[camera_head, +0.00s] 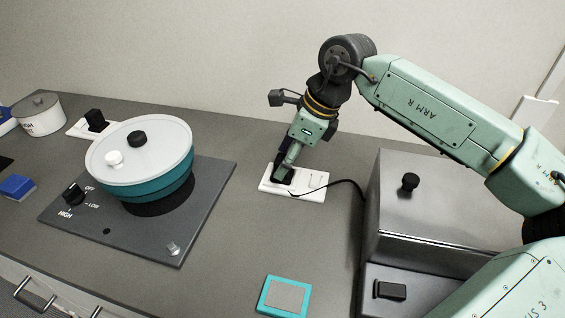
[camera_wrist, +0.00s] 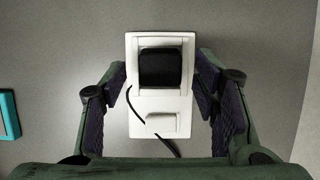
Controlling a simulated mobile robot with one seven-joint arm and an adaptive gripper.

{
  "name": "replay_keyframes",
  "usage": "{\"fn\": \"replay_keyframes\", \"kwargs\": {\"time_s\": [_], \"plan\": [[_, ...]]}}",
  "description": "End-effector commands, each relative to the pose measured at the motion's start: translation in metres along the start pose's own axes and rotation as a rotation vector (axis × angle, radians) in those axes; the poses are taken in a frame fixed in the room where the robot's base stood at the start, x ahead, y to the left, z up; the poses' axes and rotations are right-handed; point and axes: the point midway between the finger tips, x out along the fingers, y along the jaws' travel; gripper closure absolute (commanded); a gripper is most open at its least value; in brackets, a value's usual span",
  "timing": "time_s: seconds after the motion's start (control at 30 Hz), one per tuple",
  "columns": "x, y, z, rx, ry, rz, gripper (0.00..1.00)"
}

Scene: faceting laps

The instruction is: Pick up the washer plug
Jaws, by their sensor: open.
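The washer plug appears to be the black plug (camera_wrist: 160,68) seated in a white socket plate (camera_wrist: 160,133) on the counter. A black cord runs from the plate area towards the steel box. In the head view the plug (camera_head: 283,177) is partly hidden by my gripper (camera_head: 284,167), which points down over it. In the wrist view my gripper (camera_wrist: 162,108) is open, with one finger on each side of the plate and a gap to the plug on both sides. I cannot tell the exact height of the fingertips.
A steel box (camera_head: 420,215) with a black knob stands right of the socket. A teal-and-white round machine (camera_head: 140,165) sits on a dark panel at left. Another black plug (camera_head: 96,121) is behind it. A teal-framed pad (camera_head: 284,297) lies in front. Counter between is clear.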

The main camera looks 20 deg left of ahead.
Motion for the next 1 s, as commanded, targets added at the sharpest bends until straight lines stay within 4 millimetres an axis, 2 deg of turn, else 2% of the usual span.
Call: {"fn": "replay_keyframes", "kwargs": {"time_s": [0.13,0.37,1.0], "plan": [[0.013,0.0,0.0,-0.001,-0.001,0.0,0.45],[0.015,0.0,0.0,0.0,-0.001,-0.001,0.45],[0.015,0.0,0.0,0.0,-0.001,-0.001,0.87]]}}
